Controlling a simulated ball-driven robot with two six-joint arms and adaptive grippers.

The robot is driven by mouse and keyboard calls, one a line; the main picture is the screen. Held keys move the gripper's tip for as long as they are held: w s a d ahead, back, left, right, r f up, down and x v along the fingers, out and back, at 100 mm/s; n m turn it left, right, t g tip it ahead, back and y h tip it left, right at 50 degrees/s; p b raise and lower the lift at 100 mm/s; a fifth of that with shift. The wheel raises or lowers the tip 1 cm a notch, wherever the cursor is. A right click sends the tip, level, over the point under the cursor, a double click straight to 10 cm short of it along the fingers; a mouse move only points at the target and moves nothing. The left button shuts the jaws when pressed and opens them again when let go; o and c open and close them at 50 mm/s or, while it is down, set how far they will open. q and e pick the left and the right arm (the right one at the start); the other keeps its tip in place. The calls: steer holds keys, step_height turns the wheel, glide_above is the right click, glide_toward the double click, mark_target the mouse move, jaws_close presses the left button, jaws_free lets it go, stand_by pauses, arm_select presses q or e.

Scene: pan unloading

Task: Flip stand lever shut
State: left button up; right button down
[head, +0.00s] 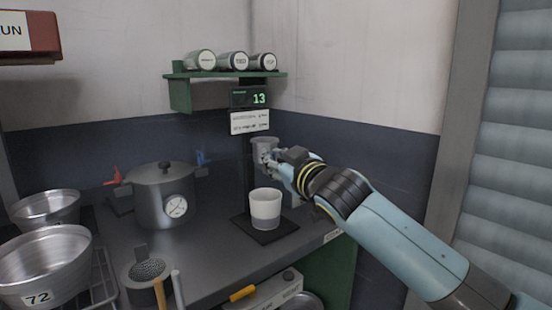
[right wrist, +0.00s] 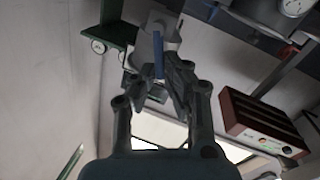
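The stand holds a grey cup-shaped part (head: 264,146) at the back of the counter, above a dark base plate (head: 284,232). A white and grey cup (head: 266,203) stands upright on that plate. My right gripper (head: 273,164) is at the grey part's right side. In the right wrist view, a blue lever (right wrist: 158,58) lies in front of the pale cylinder (right wrist: 147,42), close to my right gripper's fingers (right wrist: 160,82). I cannot tell whether the fingers grip the lever or only stand beside it. The lever is hidden in the head view. My left gripper is not in view.
A lidded pot (head: 163,202) with a gauge stands left of the stand. Metal bowls (head: 42,262) and a strainer (head: 147,270) are at front left. A green shelf (head: 180,90) with several jars and a display reading 13 (head: 250,98) are above. Counter between pot and plate is clear.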

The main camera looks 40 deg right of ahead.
steer(key=shift+a+f+n, duration=0.2)
steer(key=shift+a+n, duration=0.05)
steer(key=shift+n, duration=0.65)
steer(key=c, duration=1.4)
jaws_free()
steer(key=shift+s, duration=0.1)
steer(key=s+a, duration=0.1)
steer(key=s, duration=1)
steer(key=shift+s+a+f, duration=0.2)
steer(key=shift+s+a, duration=0.1)
steer(key=shift+s, duration=0.1)
